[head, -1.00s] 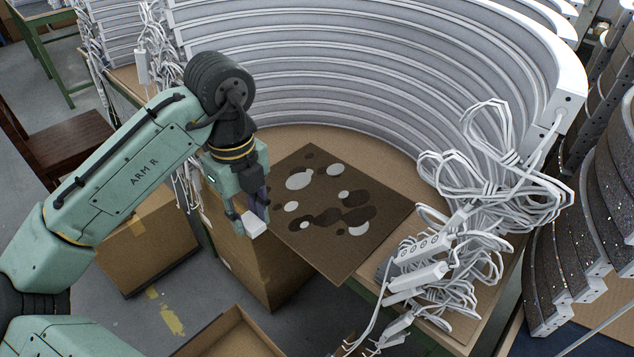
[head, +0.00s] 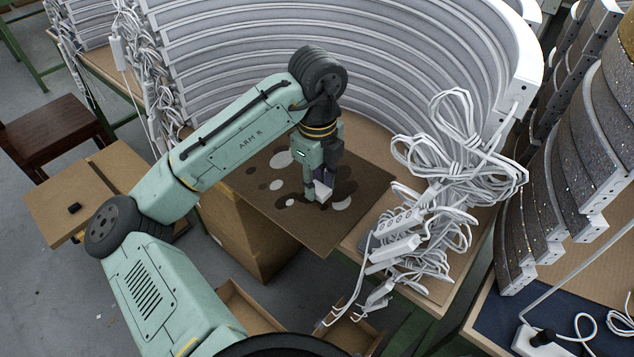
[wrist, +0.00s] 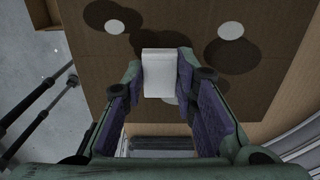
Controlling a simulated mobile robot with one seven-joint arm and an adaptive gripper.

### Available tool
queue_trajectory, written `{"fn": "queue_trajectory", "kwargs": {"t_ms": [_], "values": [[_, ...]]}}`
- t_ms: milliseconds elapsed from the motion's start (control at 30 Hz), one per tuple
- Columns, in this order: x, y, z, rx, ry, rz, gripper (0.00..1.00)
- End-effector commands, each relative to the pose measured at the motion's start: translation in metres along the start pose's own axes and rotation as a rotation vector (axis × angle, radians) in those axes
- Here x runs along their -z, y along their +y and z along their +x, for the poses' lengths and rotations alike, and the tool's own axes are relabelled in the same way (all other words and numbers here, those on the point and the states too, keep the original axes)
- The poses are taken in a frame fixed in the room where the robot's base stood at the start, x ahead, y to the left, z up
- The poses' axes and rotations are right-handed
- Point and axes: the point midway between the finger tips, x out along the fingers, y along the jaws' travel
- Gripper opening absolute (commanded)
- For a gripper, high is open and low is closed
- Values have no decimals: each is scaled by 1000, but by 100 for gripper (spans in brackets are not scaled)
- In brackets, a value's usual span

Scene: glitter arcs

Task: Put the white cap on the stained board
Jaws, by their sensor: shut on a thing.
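The white cap (head: 323,189) is a small pale block held between the fingertips of my gripper (head: 319,194). In the wrist view the cap (wrist: 159,72) sits between the two purple-padded fingers (wrist: 160,88). The stained board (head: 312,234) is a flat brown sheet with dark blotches and white round spots. The cap is over the board's middle in the head view, and the board (wrist: 90,62) also lies behind it in the wrist view. I cannot tell whether the cap touches the board. My gripper and arm hide part of the board.
White coiled cables and power strips (head: 398,247) lie right of the board. Tall stacked white arcs (head: 400,70) curve behind it. Dark glitter arcs (head: 590,150) stand at the far right. Cardboard boxes (head: 245,235) are below and left of the board.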

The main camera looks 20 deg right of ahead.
Motion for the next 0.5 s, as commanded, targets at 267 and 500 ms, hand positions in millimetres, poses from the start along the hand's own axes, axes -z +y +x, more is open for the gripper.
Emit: {"fn": "queue_trajectory", "kwargs": {"t_ms": [267, 500], "values": [[0, 0, 14, 1, -2, 2, 13], [0, 0, 18, 1, -1, 2, 13]]}}
